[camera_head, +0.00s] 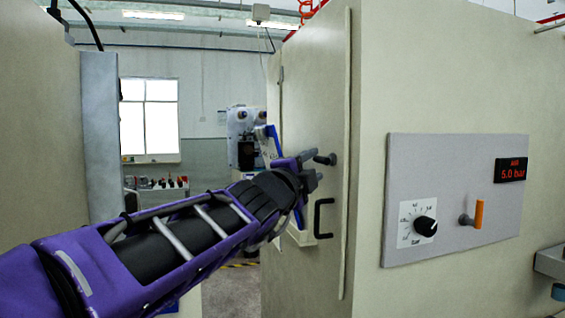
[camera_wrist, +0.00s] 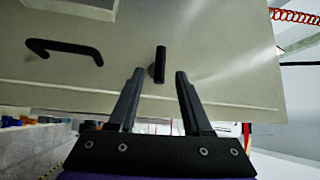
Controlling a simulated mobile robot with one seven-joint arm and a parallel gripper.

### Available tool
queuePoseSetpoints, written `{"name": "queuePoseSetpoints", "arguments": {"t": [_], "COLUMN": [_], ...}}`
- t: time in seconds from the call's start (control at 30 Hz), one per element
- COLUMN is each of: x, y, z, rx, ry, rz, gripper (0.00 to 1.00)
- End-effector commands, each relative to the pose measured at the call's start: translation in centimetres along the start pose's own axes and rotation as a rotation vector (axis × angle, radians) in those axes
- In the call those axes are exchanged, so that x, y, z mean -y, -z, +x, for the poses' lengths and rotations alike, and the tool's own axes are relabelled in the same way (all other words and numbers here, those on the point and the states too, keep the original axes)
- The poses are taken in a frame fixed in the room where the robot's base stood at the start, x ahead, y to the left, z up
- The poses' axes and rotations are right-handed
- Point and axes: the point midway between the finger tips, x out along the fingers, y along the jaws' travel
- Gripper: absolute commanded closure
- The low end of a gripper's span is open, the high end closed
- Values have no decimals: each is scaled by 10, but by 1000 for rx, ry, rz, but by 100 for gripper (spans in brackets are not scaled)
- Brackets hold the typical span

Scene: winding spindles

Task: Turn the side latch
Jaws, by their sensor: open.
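The side latch (camera_head: 325,159) is a small black handle on the side door of the beige cabinet, above a black pull handle (camera_head: 322,218). In the wrist view the latch (camera_wrist: 160,64) is a short dark bar standing upright in the picture. My gripper (camera_head: 312,168) is open and faces the door close to the latch. In the wrist view the tips of my gripper (camera_wrist: 160,72) are apart, with the latch between them in the picture. I cannot tell whether either finger touches it. The pull handle (camera_wrist: 64,50) lies to the left there.
A grey panel (camera_head: 400,150) on the cabinet's front holds a dial (camera_head: 424,226), an orange-handled lever (camera_head: 478,214) and a display (camera_head: 510,170). A beige cabinet side (camera_head: 35,130) stands at the left. Clear floor (camera_head: 230,290) shows between them.

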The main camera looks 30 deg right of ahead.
Motion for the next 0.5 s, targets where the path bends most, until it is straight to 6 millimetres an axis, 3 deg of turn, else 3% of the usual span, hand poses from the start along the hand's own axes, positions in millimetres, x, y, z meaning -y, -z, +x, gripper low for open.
{"name": "queuePoseSetpoints", "arguments": {"t": [0.2, 0.5], "x": [-1, 0], "y": [1, 0], "z": [29, 41], "rx": [-1, 1], "ry": [-2, 1], "rz": [1, 0], "gripper": [51, 51]}}
